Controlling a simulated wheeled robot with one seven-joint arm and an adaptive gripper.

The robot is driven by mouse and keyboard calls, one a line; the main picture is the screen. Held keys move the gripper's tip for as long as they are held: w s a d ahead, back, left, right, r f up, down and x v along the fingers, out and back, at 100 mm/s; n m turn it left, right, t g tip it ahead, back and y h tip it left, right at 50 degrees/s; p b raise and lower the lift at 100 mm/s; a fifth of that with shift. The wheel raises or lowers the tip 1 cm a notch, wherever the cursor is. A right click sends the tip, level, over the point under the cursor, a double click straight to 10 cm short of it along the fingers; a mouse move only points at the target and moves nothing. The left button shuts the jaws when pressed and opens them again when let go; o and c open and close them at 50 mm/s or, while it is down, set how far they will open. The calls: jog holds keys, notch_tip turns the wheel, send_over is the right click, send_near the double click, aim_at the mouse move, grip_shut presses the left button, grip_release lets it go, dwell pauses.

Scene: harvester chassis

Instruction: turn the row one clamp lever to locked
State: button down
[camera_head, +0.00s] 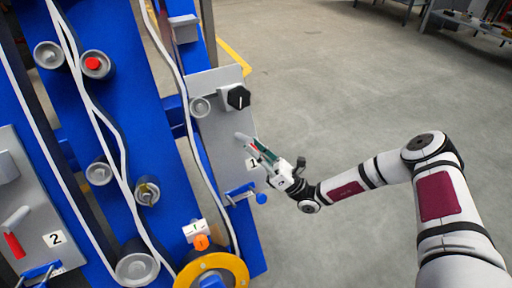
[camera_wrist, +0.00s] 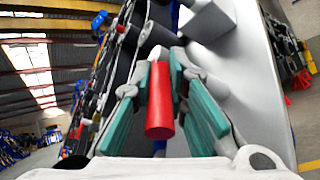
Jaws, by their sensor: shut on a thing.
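The row one clamp lever (camera_head: 243,137) is a light grey arm with a red grip on the grey panel marked 1. Its red grip (camera_wrist: 160,105) stands between the green finger pads in the wrist view. My gripper (camera_head: 262,150) is shut on that red grip, reaching it from the right of the panel. It also fills the wrist view (camera_wrist: 160,80). In the head view my fingers hide most of the grip. The lever's pivot is hard to make out.
The row one panel (camera_head: 221,135) also bears a black knob (camera_head: 238,97) above the lever and a blue handle (camera_head: 243,193) below. A second panel marked 2 (camera_head: 54,239) has its own red-gripped lever (camera_head: 14,242) at far left. Open floor (camera_head: 340,90) lies right of the blue chassis.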

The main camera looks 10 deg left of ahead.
jog(key=shift+s+f+m+t, duration=0.1)
jog(key=shift+m+t, duration=0.7)
jog(key=shift+t, duration=0.1)
jog(key=c, duration=1.6)
grip_release()
jog(key=shift+o, duration=0.2)
jog(key=v, duration=1.2)
